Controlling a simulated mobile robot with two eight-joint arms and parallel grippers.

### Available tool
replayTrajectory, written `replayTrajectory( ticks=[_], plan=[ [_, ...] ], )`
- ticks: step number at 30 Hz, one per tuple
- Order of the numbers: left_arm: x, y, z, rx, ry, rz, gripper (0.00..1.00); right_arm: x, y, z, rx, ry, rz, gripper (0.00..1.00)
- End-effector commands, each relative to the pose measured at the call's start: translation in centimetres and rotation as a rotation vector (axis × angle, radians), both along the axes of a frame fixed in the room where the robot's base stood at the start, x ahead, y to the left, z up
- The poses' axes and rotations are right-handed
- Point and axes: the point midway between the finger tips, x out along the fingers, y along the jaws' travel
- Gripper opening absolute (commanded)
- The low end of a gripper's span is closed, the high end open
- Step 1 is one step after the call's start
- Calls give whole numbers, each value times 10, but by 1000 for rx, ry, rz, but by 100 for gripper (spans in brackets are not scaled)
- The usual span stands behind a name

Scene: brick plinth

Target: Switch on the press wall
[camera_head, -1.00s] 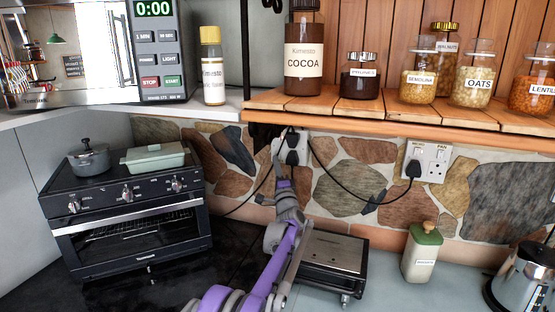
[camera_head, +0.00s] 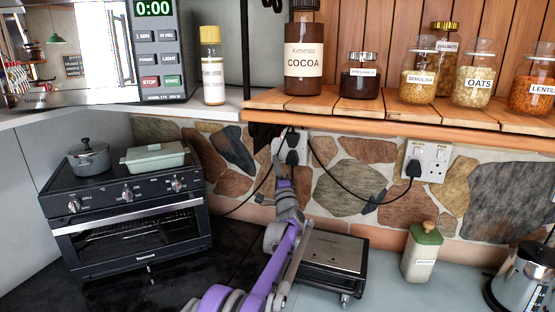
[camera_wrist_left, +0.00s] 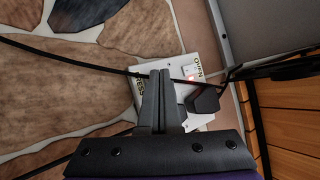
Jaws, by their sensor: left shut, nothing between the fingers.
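The left double wall socket (camera_head: 298,150) is a white plate on the stone wall, partly hidden behind my left gripper (camera_head: 280,150) in the head view. In the left wrist view the plate (camera_wrist_left: 205,70) carries the labels OVEN and PRESS, the latter partly covered by a finger. A small red mark (camera_wrist_left: 190,79) shows near OVEN, and a black plug (camera_wrist_left: 203,100) sits in the plate. My left gripper (camera_wrist_left: 160,75) is shut and empty, its tips over the PRESS side; I cannot tell if they touch. The press switch is hidden. The press (camera_head: 332,252) stands on the counter below. My right gripper is out of view.
A second socket (camera_head: 438,151) with a black plug is to the right. Black cables (camera_head: 335,180) hang across the wall. A wooden shelf (camera_head: 400,119) with jars overhangs the sockets. A toaster oven (camera_head: 128,238) stands left; a green-topped bottle (camera_head: 421,262) stands right.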

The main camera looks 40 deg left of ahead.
Motion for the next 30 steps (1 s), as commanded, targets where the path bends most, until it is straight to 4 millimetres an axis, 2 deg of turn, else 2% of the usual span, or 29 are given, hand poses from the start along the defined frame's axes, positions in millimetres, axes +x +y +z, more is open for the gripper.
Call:
replayTrajectory(
  ticks=[20,30],
  plan=[
    [0,0,0,0,0,0,0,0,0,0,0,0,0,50],
    [8,3,-1,0,0,0,0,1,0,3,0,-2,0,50]
  ],
)
